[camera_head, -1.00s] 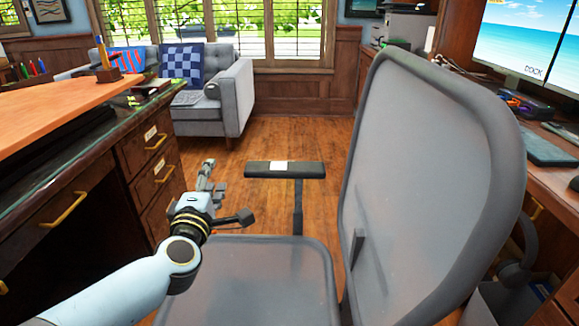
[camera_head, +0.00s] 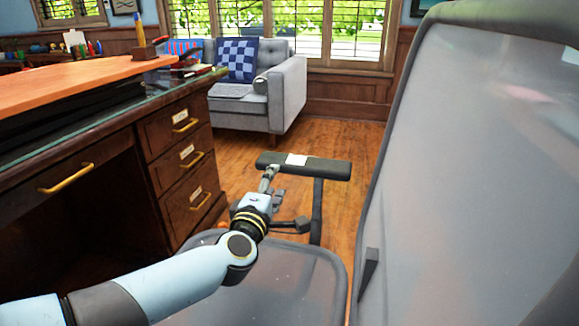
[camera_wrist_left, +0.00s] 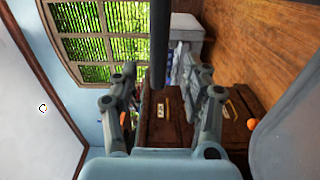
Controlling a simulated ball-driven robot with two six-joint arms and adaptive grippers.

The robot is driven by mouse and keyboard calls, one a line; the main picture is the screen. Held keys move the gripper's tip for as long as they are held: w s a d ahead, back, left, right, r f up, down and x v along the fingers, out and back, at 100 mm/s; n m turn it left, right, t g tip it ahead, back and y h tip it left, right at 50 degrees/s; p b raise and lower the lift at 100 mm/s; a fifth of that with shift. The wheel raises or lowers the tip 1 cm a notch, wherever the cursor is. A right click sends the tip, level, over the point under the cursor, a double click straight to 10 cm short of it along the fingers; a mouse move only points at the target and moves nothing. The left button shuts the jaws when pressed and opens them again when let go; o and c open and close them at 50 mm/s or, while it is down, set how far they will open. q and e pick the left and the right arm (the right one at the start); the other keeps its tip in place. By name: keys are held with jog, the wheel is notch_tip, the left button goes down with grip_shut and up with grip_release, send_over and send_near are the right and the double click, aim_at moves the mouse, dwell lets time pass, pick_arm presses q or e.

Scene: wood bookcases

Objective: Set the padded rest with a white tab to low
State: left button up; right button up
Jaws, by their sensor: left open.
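The padded rest (camera_head: 325,169) is a dark armrest on a post beside the chair seat, with a white tab (camera_head: 296,160) on its top. My left gripper (camera_head: 270,180) is at the rest's near left end, just below it in the head view. In the left wrist view, a dark bar that looks like the rest (camera_wrist_left: 160,45) comes down between the two spread fingers of my left gripper (camera_wrist_left: 165,75). It seems apart from both fingers. The gripper is open and empty. My right gripper is not in view.
The grey chair seat (camera_head: 290,285) is under my left arm, and the tall chair back (camera_head: 465,170) fills the right. A wooden desk with drawers (camera_head: 185,150) stands close on the left.

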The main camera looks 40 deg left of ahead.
aim_at(283, 163)
pick_arm(q)
jog(key=b+x, duration=0.2)
jog(key=x, duration=0.7)
jog(key=shift+w+a, duration=0.15)
grip_shut()
